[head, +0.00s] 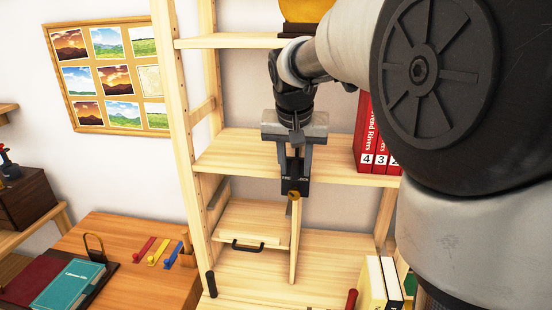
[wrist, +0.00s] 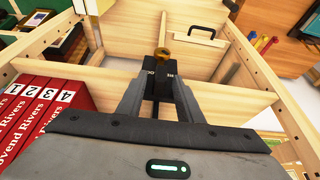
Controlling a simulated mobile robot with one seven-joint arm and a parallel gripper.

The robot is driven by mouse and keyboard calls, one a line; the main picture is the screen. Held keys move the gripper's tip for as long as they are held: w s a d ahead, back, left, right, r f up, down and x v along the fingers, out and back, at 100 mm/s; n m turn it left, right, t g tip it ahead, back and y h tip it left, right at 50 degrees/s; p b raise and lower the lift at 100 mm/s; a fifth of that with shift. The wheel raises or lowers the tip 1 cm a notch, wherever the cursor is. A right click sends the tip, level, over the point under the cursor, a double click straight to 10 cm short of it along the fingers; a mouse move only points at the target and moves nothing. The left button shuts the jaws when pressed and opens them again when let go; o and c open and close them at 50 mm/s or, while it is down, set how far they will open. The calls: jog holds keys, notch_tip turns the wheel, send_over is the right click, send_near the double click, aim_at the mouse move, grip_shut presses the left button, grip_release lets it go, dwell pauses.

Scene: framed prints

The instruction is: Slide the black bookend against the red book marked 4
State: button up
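The red book marked 4 (head: 366,150) stands on the middle shelf at the inner end of a red row, its label towards me. It also shows in the wrist view (wrist: 71,92). My gripper (head: 294,182) points down at the front edge of that shelf, left of the books and clear of them. In the wrist view my fingertips (wrist: 161,76) are close together around dark parts. A brass-coloured round knob (wrist: 162,54) sits just beyond them. I cannot clearly separate the black bookend from my dark fingers; any part of it there is hidden or merged with them.
The shelf board (head: 240,155) is bare between my gripper and the red books. A desk (head: 130,235) with books is at left. My arm covers much of the right.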

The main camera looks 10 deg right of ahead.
jog(key=shift+c, duration=0.5)
grip_shut()
jog(key=shift+d, duration=0.1)
jog(key=s+d, duration=0.2)
jog(key=d, duration=0.5)
jog(key=s+d+b, duration=0.1)
jog(key=s+d, duration=0.1)
jog(key=d, duration=0.5)
jog(key=shift+s, duration=0.3)
jog(key=shift+o, duration=0.5)
grip_release()
jog(key=shift+a, duration=0.1)
jog(key=v, duration=1.7)
jog(key=shift+s+r+p, duration=0.15)
jog(key=shift+r+p, duration=0.1)
jog(key=shift+p, duration=0.1)
